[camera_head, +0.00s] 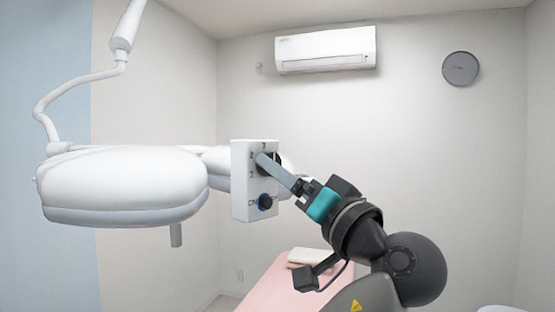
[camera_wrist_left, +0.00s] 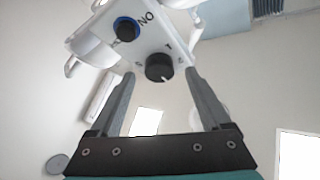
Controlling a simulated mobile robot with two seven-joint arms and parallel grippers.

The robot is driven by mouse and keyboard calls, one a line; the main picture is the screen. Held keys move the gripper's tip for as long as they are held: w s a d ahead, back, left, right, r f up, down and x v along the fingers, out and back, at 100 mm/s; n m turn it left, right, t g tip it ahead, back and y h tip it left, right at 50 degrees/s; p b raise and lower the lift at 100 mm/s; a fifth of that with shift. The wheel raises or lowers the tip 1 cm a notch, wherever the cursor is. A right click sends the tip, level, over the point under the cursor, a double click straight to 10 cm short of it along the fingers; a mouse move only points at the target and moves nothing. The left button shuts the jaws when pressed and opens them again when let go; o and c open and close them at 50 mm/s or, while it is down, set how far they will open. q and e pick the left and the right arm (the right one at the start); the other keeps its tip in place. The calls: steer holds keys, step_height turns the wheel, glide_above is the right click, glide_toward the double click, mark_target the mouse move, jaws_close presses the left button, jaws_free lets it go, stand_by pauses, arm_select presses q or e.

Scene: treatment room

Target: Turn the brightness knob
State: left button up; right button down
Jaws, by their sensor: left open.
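The white control box (camera_head: 241,185) hangs at the right end of the lamp in the head view and shows at the top of the left wrist view (camera_wrist_left: 170,36). Its black brightness knob (camera_wrist_left: 159,67), with marks around it, lies between the fingertips in the left wrist view. In the head view this upper knob is partly hidden by a finger. A second black knob with a blue ring (camera_head: 265,201), beside ON lettering, sits below it. My left gripper (camera_head: 264,160) is open, one finger on each side of the brightness knob; contact cannot be told. My right gripper is out of view.
The large white lamp head (camera_head: 125,180) hangs left of the box on a white arm (camera_head: 72,92). A pink treatment bed (camera_head: 268,288) with a pale pillow (camera_head: 310,256) stands below. An air conditioner (camera_head: 326,50) and a clock (camera_head: 460,68) are high on the walls.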

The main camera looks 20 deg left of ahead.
arm_select(q)
steer(key=shift+x, duration=1.15)
jaws_close()
